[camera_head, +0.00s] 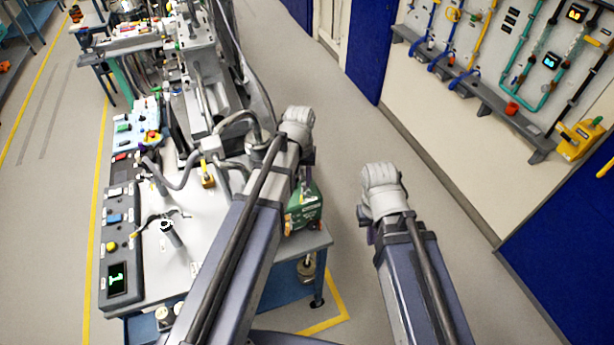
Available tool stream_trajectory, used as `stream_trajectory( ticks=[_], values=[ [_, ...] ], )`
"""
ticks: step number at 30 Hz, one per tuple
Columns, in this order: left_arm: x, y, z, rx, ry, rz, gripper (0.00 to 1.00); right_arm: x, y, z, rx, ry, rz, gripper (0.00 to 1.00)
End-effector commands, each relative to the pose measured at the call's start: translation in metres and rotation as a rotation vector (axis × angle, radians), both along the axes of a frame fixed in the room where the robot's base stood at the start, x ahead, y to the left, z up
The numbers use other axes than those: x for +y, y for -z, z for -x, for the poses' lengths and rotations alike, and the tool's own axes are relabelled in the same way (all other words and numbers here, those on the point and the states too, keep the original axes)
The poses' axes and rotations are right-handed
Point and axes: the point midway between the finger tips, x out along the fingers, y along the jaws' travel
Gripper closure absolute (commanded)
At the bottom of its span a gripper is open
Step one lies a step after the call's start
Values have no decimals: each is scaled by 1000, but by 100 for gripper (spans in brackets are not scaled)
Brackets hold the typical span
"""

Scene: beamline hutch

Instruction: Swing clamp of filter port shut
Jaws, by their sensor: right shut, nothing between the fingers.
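My left arm (240,235) reaches up from the bottom centre across the right part of the bench (205,215). Its pale joint (297,122) is near the bench's grey pipes (240,120). My right arm (418,270) is over open floor right of the bench, ending in a pale joint (383,185). I see no fingers of either gripper. A bent grey-purple pipe (180,180) and a dark upright cylinder (170,233) with thin curved pieces stand on the bench. I cannot tell the filter port or its clamp apart from these parts.
A dark control strip (118,235) with buttons and a green display runs along the bench's left side. More equipment stands behind. Floor (345,130) is free to the right, up to a wall with pipes.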

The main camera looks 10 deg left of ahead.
Motion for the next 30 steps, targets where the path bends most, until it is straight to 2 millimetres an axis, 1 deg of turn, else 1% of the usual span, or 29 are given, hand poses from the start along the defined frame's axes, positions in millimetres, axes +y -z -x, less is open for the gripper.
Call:
stream_trajectory(
  ticks=[5, 11, 17, 24, 27, 30],
  values=[
    [0, 2, 0, 0, -2, 1, 61, 0, 2, 0, 0, 0, 0, 100],
    [0, 12, 0, 0, -1, 1, 61, 0, 12, 0, 0, -1, 0, 100],
    [0, 33, 0, 0, -1, 1, 61, 0, 33, 0, -1, -5, 0, 100],
    [0, 65, 0, 0, -1, 0, 61, 0, 65, -1, -3, -2, 0, 100],
    [0, 74, 0, 0, -1, 0, 61, 0, 74, -1, -3, -1, 0, 100],
    [0, 79, 0, 0, -1, 0, 61, 0, 79, -1, -4, -1, 0, 100]
  ],
)
